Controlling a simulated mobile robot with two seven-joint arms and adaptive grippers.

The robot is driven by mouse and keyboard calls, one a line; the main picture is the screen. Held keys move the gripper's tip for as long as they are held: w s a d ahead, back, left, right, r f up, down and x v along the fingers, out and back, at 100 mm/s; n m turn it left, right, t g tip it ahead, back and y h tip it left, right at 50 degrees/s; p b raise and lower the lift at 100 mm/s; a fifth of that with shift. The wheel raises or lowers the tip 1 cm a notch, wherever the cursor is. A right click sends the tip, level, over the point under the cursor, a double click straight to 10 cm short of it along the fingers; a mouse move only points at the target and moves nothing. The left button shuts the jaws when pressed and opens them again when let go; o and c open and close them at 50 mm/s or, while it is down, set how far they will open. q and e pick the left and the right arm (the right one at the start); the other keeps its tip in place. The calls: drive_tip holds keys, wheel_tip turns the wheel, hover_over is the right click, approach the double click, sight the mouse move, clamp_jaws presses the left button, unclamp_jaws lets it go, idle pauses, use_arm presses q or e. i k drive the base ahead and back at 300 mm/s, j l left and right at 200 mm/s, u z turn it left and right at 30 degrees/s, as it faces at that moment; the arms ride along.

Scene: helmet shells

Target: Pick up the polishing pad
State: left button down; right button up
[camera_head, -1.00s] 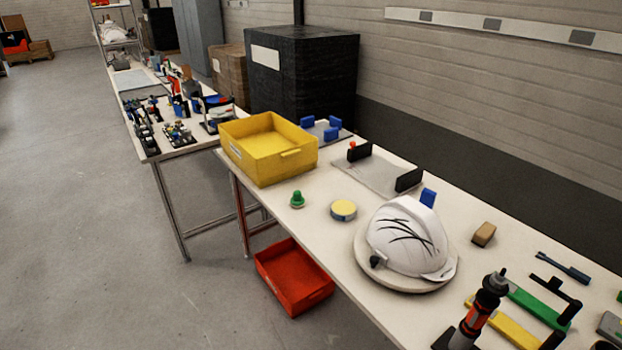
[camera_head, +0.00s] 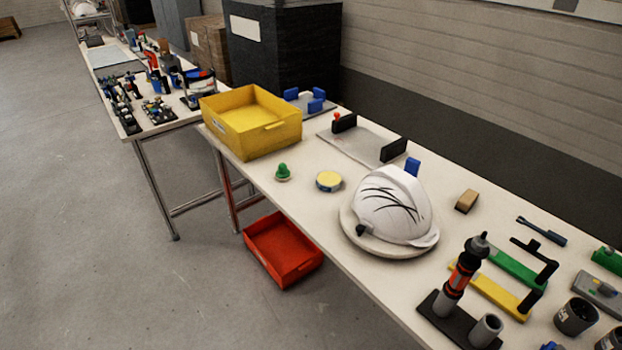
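A white helmet shell (camera_head: 398,203) with dark scratch lines rests on a round pale plate (camera_head: 372,246) further right. Neither of my grippers is in view, and nothing touches the knob.
A yellow bin (camera_head: 251,138) stands behind the knob. A red bin (camera_head: 284,250) is below the table. A tan block (camera_head: 467,201), screwdriver (camera_head: 541,231), black-and-orange tool (camera_head: 463,268) and clamp-like tools crowd the right. Bare tabletop (camera_head: 310,215) surrounds the knob's front right.

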sight(282, 174)
drive_tip(key=j+z, duration=0.1)
drive_tip(key=z, duration=0.3)
drive_tip(key=i+j+z, duration=0.1)
drive_tip(key=z, duration=0.25)
drive_tip(key=j+z, duration=0.2)
drive_tip(key=z, duration=0.2)
drive_tip(key=j+z, duration=0.3)
drive_tip(key=j, duration=0.2)
drive_tip(key=k+j+z, duration=0.1)
drive_tip(key=j+z, duration=0.2)
drive_tip(key=j, duration=0.25)
drive_tip(key=j+z, duration=0.1)
drive_tip(key=j, duration=0.25)
drive_tip(key=k+j+z, duration=0.1)
drive_tip(key=j, duration=0.25)
drive_tip(key=k+j+z, duration=0.1)
drive_tip(key=j, duration=0.25)
drive_tip(key=k+j, duration=0.1)
drive_tip(key=j, duration=0.25)
drive_tip(key=k+j, duration=0.1)
drive_tip(key=j, duration=0.25)
drive_tip(key=k+j, duration=0.1)
drive_tip(key=j, duration=0.2)
